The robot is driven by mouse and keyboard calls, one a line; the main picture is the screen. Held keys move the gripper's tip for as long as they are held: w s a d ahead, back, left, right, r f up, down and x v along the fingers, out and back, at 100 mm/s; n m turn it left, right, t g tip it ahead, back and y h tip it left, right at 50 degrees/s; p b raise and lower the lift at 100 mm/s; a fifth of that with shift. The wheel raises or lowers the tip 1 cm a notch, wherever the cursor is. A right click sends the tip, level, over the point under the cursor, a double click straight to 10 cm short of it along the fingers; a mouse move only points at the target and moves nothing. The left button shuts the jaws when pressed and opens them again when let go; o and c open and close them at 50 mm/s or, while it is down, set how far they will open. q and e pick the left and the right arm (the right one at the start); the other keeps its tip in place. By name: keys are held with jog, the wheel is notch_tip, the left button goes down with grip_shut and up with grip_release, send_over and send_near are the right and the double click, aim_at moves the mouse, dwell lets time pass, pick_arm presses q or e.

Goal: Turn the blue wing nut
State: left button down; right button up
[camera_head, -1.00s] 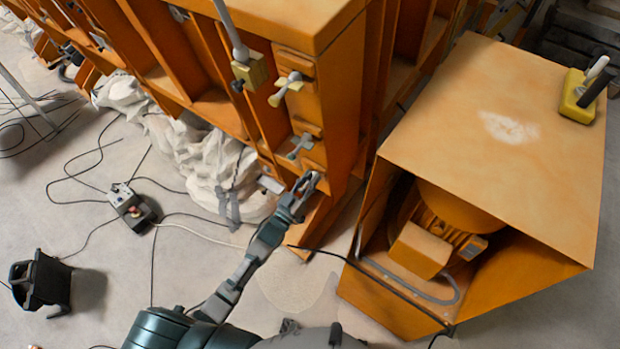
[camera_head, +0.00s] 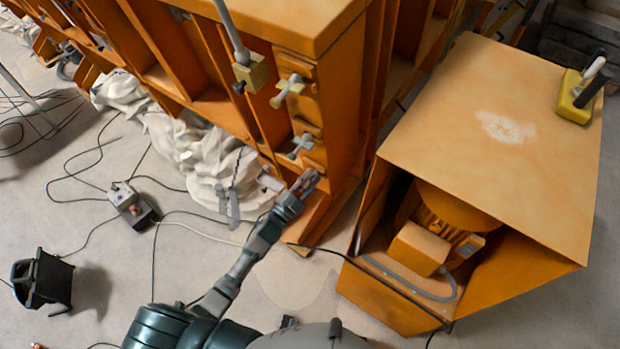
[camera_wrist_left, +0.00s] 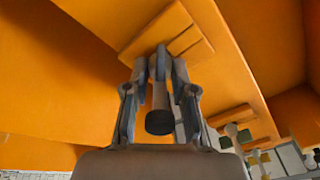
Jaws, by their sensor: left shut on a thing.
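My left gripper (camera_head: 306,180) is at the lowest fitting on the end post of the orange sandbed frame (camera_head: 335,110). In the left wrist view its fingers (camera_wrist_left: 161,62) are shut on a wing nut (camera_wrist_left: 159,121). This nut looks grey with a dark round end, and no clear blue shows on it. The fingers hide most of it in the head view. Just above the gripper, a grey-blue wing nut (camera_head: 301,146) sits on the same post, apart from the fingers. A cream wing nut (camera_head: 289,88) is higher up. My right gripper is not in view.
An orange housing with a motor (camera_head: 440,235) stands close on the right. A yellow control box (camera_head: 577,95) sits on its top. White crumpled sheeting (camera_head: 205,155) and black cables lie on the left.

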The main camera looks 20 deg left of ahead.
pick_arm(q)
jog(key=m, duration=0.5)
jog(key=shift+d+f+g, duration=0.1)
jog(key=shift+g, duration=0.3)
jog(key=shift+s+f+m, duration=0.1)
jog(key=shift+m, duration=1.3)
jog(key=shift+f, duration=0.15)
jog(key=c, duration=1)
grip_release()
jog(key=shift+o, duration=0.2)
jog(key=shift+d, duration=0.1)
jog(key=v, duration=1.2)
